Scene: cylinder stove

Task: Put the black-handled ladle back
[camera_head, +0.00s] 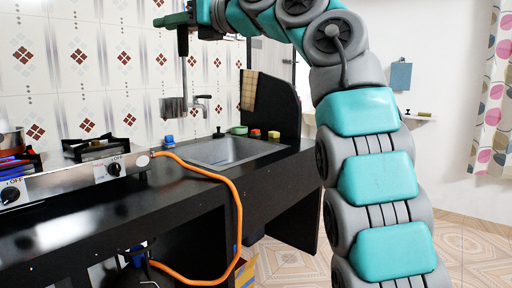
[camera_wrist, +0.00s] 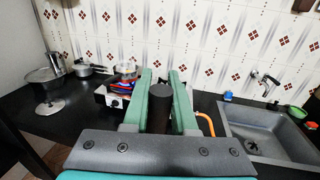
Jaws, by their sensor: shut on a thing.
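The black-handled ladle (camera_head: 173,107) hangs upright in the head view, its metal bowl at the bottom and its thin shaft rising to the black handle. My gripper (camera_head: 172,20) is shut on the handle at the top of the picture, high above the counter. In the wrist view, the dark end of the ladle's handle (camera_wrist: 160,106) sits between the two green fingers of my gripper (camera_wrist: 160,76). The ladle's shaft and bowl are hidden in the wrist view. No rack or hook for the ladle can be made out clearly.
A stove (camera_head: 80,180) with an orange hose (camera_head: 238,215) stands on the black counter (camera_head: 120,222). The sink (camera_head: 222,152) and faucet (camera_head: 202,103) are right of it. Pots (camera_wrist: 50,74) stand at left in the wrist view. The tiled wall (camera_head: 110,50) is behind.

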